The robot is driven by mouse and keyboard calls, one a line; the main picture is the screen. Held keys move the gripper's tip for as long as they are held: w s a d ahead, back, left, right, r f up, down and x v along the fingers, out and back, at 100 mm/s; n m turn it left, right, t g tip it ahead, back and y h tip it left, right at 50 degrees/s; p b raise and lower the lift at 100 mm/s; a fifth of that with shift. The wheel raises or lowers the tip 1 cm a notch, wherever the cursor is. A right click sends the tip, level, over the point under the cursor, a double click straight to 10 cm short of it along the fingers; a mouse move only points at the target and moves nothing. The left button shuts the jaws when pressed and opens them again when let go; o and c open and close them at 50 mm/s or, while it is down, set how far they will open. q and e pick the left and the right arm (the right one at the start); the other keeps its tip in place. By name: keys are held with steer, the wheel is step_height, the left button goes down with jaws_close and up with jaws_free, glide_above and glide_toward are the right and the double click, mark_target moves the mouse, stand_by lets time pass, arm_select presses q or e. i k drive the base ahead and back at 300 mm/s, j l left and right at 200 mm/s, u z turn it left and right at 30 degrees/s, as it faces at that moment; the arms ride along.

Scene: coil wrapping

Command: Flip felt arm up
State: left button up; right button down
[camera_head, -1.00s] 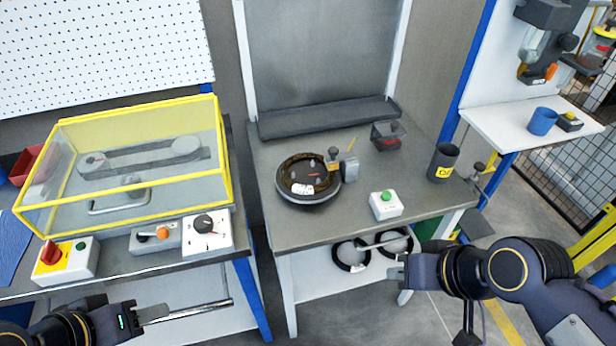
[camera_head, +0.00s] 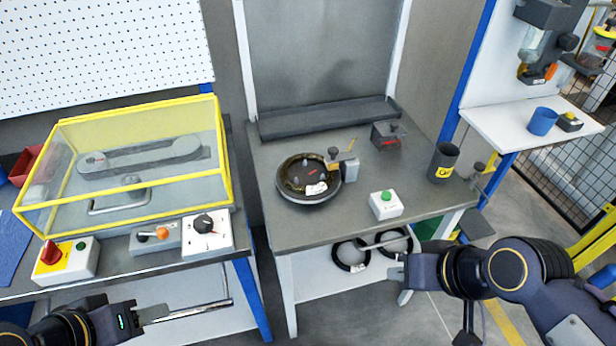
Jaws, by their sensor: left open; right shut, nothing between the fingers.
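A round black turntable (camera_head: 300,201) on the middle bench carries a dark coil (camera_head: 287,178) with a white label (camera_head: 316,188). At its right edge stands a small grey block (camera_head: 350,171) with a tan arm piece and a black knob (camera_head: 333,152). This looks like the felt arm; it reaches over the coil's edge, and whether it touches the coil I cannot tell. My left gripper (camera_head: 150,312) is open and empty at the lower left, well away from it. My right gripper (camera_head: 398,272) is shut and empty, below the bench's front right.
A green-button box (camera_head: 386,205), a dark cup (camera_head: 443,162) and a small dark box (camera_head: 385,135) stand on the bench. A yellow-framed guarded machine (camera_head: 125,165) is at left, with control boxes in front.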

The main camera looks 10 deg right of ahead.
mark_target(330, 162)
steer(key=i+l+u, duration=0.15)
steer(key=u, duration=0.2)
steer(key=i+l+u, duration=0.1)
steer(key=l+u, duration=0.15)
steer(key=u, duration=0.15)
steer(key=l+u, duration=0.35)
steer(key=i+j, duration=0.05)
steer(key=j, duration=0.05)
